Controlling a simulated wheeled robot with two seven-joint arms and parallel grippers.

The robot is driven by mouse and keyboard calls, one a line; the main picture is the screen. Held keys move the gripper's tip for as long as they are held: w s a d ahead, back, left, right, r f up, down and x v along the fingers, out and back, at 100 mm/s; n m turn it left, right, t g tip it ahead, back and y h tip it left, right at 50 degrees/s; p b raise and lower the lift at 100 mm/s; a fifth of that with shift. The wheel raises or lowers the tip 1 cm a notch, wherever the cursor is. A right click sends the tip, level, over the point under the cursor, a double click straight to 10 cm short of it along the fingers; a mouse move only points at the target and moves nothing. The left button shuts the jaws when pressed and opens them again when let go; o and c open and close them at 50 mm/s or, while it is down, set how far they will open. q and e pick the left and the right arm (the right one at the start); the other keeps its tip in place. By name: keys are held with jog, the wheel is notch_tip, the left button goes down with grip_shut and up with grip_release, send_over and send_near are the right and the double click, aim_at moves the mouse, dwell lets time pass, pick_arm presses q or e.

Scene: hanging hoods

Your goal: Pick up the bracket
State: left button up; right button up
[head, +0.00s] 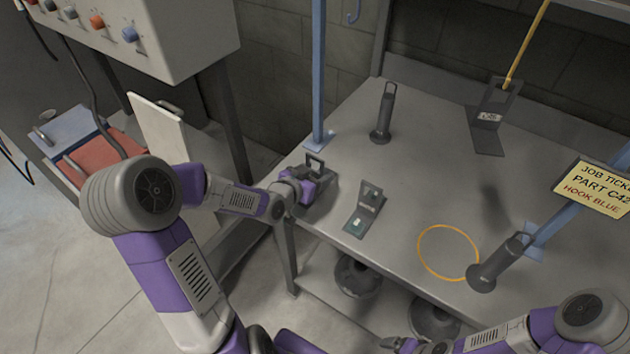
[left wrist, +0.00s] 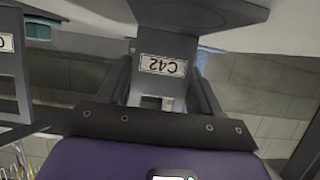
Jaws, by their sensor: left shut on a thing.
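A dark grey bracket (head: 316,164) with a slotted upright is at the left front edge of the workbench. My left gripper (head: 304,187) is shut on it, covering part of its near side. In the left wrist view the bracket (left wrist: 165,45) lies between the fingers, its C42 label upside down. I cannot tell whether it touches the bench. A second bracket (head: 366,208), with a teal block, lies to its right; its label is cut off in the left wrist view. My right gripper (head: 397,343) is low at the bottom edge, away from the brackets, its fingers unclear.
The workbench (head: 420,180) carries dark posts (head: 383,115) and a yellow ring (head: 448,252). A third bracket (head: 490,113) stands by the yellow rod at the back. A blue upright (head: 318,75) rises behind the held bracket. A job ticket (head: 597,188) reads PART C42, HOOK BLUE.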

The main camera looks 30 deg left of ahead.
pick_arm(q)
jog(key=shift+r+p, duration=2.35)
jog(key=shift+r, duration=2.75)
